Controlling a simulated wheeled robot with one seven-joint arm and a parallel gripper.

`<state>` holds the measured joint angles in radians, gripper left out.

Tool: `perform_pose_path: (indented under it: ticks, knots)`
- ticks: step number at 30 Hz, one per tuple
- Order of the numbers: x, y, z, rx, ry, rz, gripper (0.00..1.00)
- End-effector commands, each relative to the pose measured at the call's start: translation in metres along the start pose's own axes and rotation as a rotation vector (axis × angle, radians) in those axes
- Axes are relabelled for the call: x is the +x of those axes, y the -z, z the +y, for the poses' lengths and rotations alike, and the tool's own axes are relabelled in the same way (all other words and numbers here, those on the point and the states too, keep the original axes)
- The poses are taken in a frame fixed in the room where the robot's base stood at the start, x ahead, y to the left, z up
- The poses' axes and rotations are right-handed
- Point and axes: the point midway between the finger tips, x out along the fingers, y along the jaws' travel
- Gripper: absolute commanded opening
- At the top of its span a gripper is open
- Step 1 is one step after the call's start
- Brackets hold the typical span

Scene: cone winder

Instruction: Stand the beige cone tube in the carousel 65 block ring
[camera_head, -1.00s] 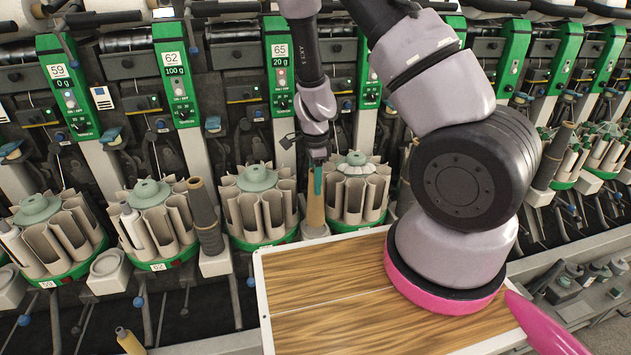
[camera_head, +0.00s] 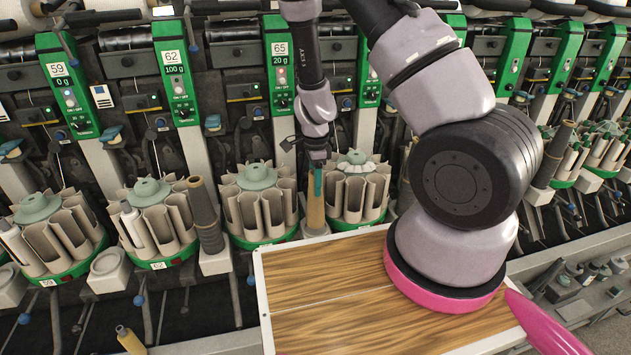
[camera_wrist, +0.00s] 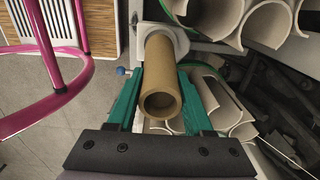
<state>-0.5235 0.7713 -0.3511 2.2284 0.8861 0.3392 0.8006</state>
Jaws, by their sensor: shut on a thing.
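The beige cone tube (camera_head: 316,212) is upright between two carousels in the head view. Its lower end is at the pale block (camera_head: 313,232) beside the carousel under the green 65 panel (camera_head: 281,65). My gripper (camera_head: 316,182) is shut on the tube's upper part, with teal fingers. In the wrist view the tube (camera_wrist: 160,62) lies between the two fingers of my gripper (camera_wrist: 160,85), open end toward the camera. Its far end meets the pale block's ring (camera_wrist: 178,36). Whether it is seated inside the ring is hidden.
The 65 carousel (camera_head: 258,205) stands left of the tube and another carousel (camera_head: 358,190) close on its right. A dark cone tube (camera_head: 206,215) stands on a block farther left.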

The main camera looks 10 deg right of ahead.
Motion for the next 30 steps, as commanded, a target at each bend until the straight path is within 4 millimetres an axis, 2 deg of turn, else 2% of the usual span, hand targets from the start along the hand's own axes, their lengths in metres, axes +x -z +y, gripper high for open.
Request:
perform_pose_path:
  ticks: [30]
  knots:
    - [0.026,0.0,0.0,0.002,-0.001,0.0,0.0]
